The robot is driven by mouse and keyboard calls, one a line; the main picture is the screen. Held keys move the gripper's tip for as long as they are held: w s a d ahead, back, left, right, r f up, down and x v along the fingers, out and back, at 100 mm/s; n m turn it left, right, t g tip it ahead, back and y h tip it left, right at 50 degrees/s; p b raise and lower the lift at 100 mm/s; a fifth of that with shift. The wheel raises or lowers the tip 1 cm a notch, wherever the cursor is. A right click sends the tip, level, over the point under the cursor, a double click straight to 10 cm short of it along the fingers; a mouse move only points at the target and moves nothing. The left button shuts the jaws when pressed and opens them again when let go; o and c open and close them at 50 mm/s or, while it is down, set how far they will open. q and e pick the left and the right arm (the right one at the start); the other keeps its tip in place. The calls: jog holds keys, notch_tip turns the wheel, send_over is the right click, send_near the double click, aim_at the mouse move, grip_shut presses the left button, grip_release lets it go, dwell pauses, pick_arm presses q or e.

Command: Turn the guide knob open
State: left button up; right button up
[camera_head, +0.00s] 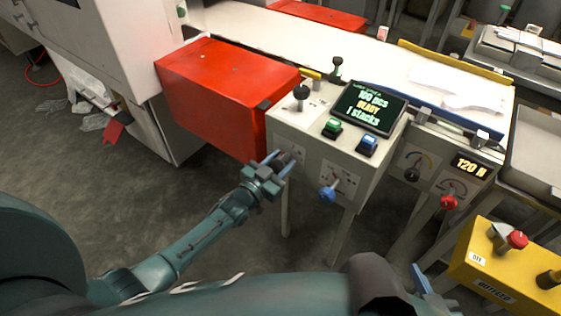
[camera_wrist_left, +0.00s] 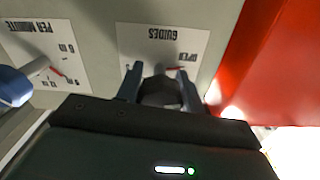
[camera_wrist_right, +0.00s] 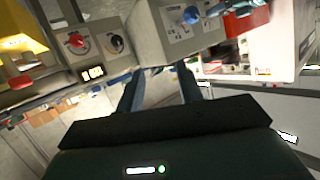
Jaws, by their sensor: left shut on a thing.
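The guide knob (camera_head: 286,157) is a dark knob on the front of the grey control box, at its left end. In the left wrist view the dark knob (camera_wrist_left: 160,92) sits below the upside-down "GUIDES" label (camera_wrist_left: 162,38), with a red mark near the word "OPEN". My left gripper (camera_head: 279,163) is shut on the knob, one finger on each side; its fingers also show in the left wrist view (camera_wrist_left: 160,82). The knob's exact angle is hard to tell. My right gripper (camera_wrist_right: 160,78) is open and empty, away from the box.
A blue knob (camera_head: 327,195) is just right of the guide knob. A red box (camera_head: 215,95) stands close on the left. A screen (camera_head: 369,107) and green and blue buttons are on top.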

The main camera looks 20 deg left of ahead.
pick_arm(q)
jog(key=o, duration=1)
jog(key=p+v, duration=0.2)
jog(key=v, duration=1.1)
jog(key=shift+s, duration=0.1)
pick_arm(e)
jog(key=shift+w+a+f+g, duration=0.15)
jog(key=shift+w+a+g, duration=0.2)
jog(key=shift+a+g, duration=0.1)
pick_arm(q)
jog(key=shift+r, duration=0.1)
